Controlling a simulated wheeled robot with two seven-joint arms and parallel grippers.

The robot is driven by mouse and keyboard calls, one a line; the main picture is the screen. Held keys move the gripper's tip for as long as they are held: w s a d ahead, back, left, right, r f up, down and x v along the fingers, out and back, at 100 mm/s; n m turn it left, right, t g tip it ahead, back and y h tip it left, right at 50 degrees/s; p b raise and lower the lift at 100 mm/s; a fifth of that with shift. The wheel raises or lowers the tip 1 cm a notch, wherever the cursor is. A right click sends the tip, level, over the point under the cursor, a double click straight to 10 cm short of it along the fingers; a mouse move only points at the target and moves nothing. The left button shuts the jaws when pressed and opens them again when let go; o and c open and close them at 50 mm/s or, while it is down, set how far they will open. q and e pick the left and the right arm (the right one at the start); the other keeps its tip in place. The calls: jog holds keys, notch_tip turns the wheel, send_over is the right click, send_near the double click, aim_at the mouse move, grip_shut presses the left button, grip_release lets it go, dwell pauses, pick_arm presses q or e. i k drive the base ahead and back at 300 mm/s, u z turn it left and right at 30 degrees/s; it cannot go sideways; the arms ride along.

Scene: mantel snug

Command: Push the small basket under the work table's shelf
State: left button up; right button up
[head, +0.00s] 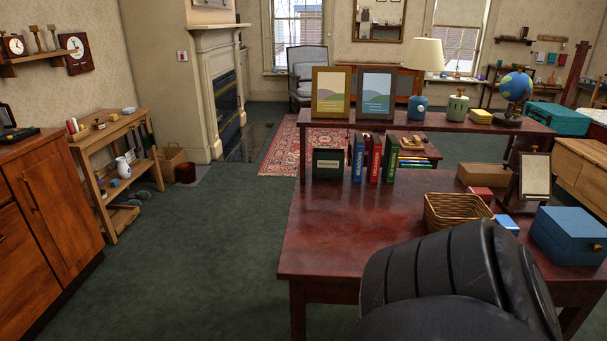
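The small basket (440,212) is a tan woven, open-topped basket on the reddish-brown work table (330,235). It sits right of the middle of the tabletop, in front of the raised shelf (440,125) and not under it. The shelf runs across the table's back on supports. Neither of my grippers is in view.
Several books (374,158) and a dark green framed item (327,164) stand under the shelf's left part. Right of the basket are a blue box (569,235) and a small stand (534,178). The table's left part is clear.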

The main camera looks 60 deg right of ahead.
aim_at(441, 211)
jog(key=z, duration=3.05)
jog(key=k, duration=1.25)
jog(key=z, duration=0.8)
jog(key=i, duration=0.85)
jog(key=z, duration=0.55)
jog(key=i, duration=1.35)
jog(key=u, duration=1.25)
jog(key=i, duration=0.85)
jog(key=u, duration=0.95)
